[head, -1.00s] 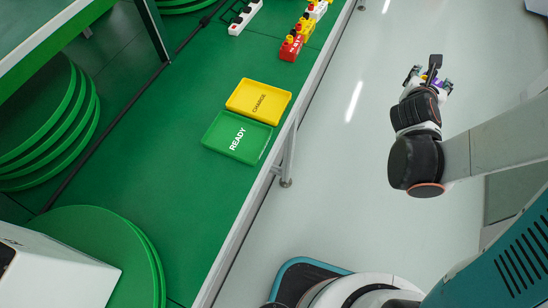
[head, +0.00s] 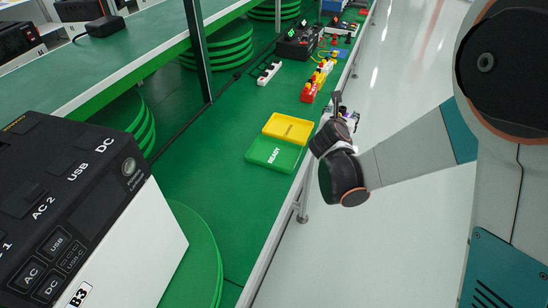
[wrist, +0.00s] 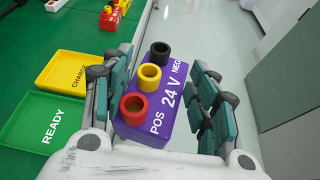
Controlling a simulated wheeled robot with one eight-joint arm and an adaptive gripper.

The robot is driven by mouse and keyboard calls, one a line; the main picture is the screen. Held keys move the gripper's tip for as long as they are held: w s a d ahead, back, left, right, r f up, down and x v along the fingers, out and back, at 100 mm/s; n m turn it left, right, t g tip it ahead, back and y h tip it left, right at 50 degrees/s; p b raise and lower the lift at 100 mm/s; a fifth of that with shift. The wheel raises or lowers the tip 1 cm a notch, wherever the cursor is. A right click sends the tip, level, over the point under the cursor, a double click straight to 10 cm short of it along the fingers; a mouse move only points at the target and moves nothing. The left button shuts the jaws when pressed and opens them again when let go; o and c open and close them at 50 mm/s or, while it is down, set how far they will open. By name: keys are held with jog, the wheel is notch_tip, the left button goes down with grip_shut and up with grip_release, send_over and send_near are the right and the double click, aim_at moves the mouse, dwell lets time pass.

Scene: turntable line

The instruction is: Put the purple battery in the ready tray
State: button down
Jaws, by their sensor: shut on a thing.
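My gripper (head: 344,112) is at the right of the trays in the head view, beside the table's edge. In the wrist view the gripper (wrist: 157,92) is shut on the purple battery (wrist: 176,108). The battery is marked "24 V", "POS" and "NEG" and has red, yellow and black round terminals on top. In the head view the battery is mostly hidden by the gripper. The green ready tray (head: 262,158) lies empty on the green table, left of my gripper. It also shows in the wrist view (wrist: 23,143).
The yellow charge tray (head: 288,127) lies just behind the ready tray, empty. Red and yellow batteries (head: 314,84) and a white power strip (head: 268,73) lie farther back. A large power station (head: 75,200) stands at the front left. A shelf post (head: 198,50) rises behind.

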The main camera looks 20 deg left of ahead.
jog(key=a+r+n+y, duration=0.2)
jog(key=a+y, duration=0.1)
jog(key=a, duration=1.8)
jog(key=b, duration=0.7)
send_over(274, 159)
notch_tip(274, 159, down, 20)
jog(key=shift+w+a+r, duration=0.1)
jog(key=shift+w+r, duration=0.05)
jog(key=c, duration=0.6)
grip_release()
jog(key=shift+s+r, duration=0.2)
jog(key=shift+s, duration=0.15)
jog(key=p+v, duration=0.3)
jog(key=v, duration=0.8)
